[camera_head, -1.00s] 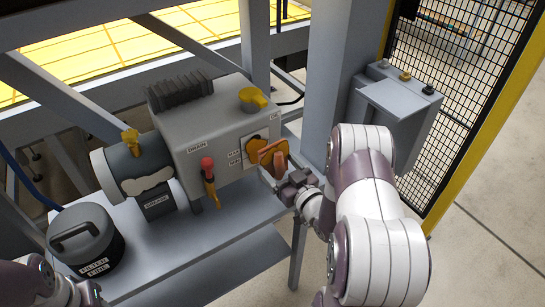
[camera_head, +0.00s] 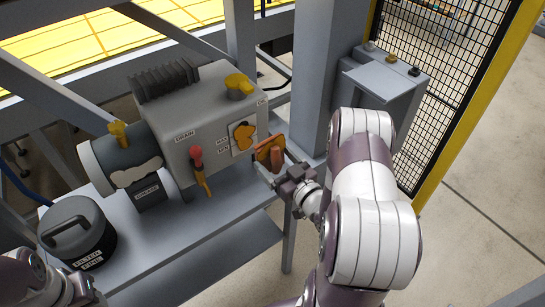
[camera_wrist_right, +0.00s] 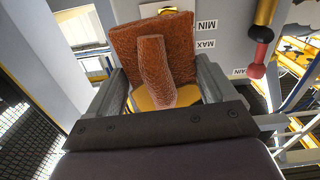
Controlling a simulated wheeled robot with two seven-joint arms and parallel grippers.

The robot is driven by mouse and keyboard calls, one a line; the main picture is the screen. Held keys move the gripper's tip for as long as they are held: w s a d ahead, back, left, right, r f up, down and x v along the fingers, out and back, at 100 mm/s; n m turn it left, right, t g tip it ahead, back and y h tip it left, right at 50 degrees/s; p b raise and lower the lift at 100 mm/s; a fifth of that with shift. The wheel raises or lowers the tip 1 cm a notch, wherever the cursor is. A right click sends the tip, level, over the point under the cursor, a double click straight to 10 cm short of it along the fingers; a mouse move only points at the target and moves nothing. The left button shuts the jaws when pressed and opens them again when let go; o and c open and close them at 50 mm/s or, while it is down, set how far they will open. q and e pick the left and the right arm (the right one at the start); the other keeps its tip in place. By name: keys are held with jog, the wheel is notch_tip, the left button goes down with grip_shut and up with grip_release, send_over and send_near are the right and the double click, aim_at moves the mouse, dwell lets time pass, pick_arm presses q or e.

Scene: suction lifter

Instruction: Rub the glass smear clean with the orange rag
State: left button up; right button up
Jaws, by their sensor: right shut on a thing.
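The orange rag (camera_head: 264,153) is held in my right gripper (camera_head: 283,172). It has a flat square pad and an upright grip piece, which sits between the fingers in the right wrist view (camera_wrist_right: 153,70). The glass (camera_head: 236,149) is a pale panel on the grey machine's front, labelled MAX and MIN. An orange-yellow smear (camera_head: 244,134) covers much of it. The rag is just right of the glass and appears apart from it. In the wrist view the pad hides most of the glass. My left gripper (camera_head: 82,292) shows only partly at the bottom left, its fingers unclear.
The grey machine (camera_head: 215,100) stands on a shelf (camera_head: 165,250). A red-topped drain lever (camera_head: 198,165) juts out left of the glass. A dark filter canister (camera_head: 75,232) stands at the left. A grey post (camera_head: 325,70) and control box (camera_head: 385,85) stand at the right.

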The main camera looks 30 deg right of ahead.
jog(key=shift+w, duration=0.15)
jog(key=b, duration=0.2)
send_near(249, 134)
jog(key=w, duration=0.3)
jog(key=shift+w+f, duration=0.1)
jog(key=shift+w, duration=0.45)
jog(key=shift+w+a, duration=0.1)
jog(key=shift+w, duration=1.05)
